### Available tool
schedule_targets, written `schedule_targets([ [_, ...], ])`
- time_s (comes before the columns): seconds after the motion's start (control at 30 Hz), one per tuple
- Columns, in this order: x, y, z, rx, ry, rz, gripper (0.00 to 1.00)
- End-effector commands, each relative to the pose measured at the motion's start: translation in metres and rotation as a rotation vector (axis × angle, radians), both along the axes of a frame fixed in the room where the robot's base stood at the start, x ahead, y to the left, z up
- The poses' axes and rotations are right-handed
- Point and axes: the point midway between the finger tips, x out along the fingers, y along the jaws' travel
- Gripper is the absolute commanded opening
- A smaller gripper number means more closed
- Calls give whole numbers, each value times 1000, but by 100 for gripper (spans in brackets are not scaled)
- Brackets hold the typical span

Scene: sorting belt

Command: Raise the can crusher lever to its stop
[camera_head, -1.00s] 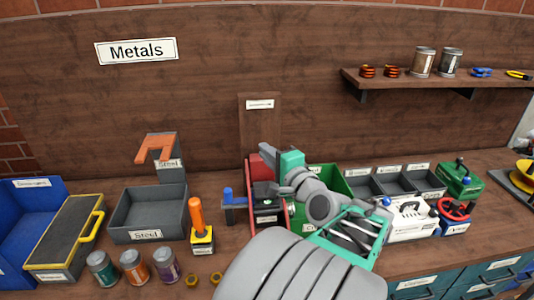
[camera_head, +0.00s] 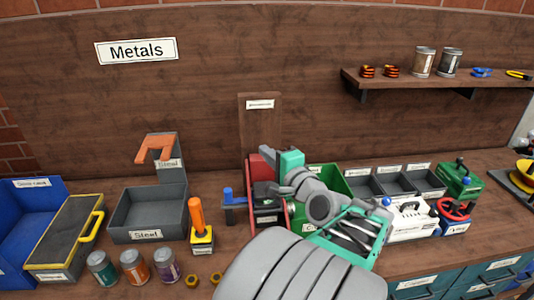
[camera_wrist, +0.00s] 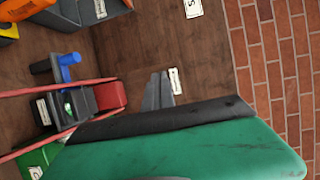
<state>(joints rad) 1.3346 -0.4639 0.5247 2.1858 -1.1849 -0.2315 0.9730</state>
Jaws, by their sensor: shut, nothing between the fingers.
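A red-framed unit (camera_head: 253,178) with a dark block inside, which looks like the can crusher, stands at the back middle of the bench. A dark arm with a blue grip (camera_head: 228,194), apparently its lever, sticks out low at its left side. In the wrist view the blue grip (camera_wrist: 70,59) and the red frame (camera_wrist: 110,97) show at the left. My gripper (camera_head: 266,152) is shut and empty, up beside the top of the red frame and apart from the blue grip. Its grey fingertips also show in the wrist view (camera_wrist: 158,90). My arm hides what lies behind it.
A grey Steel bin (camera_head: 122,222) and an orange-handled yellow device (camera_head: 202,237) stand to the left. A green bin (camera_head: 330,180) stands close right. Several cans, including an orange one (camera_head: 134,266), line the front. A wall shelf (camera_head: 440,83) hangs upper right.

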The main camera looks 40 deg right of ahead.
Motion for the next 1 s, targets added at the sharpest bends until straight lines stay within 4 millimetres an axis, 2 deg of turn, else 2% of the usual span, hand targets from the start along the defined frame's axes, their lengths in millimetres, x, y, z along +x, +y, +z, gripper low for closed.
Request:
schedule_targets([
  [0.17,0,0,0,0,0,0,2],
  [0.73,0,0,0,0,0,0,49],
  [1.0,-2,0,0,0,0,-1,49],
])
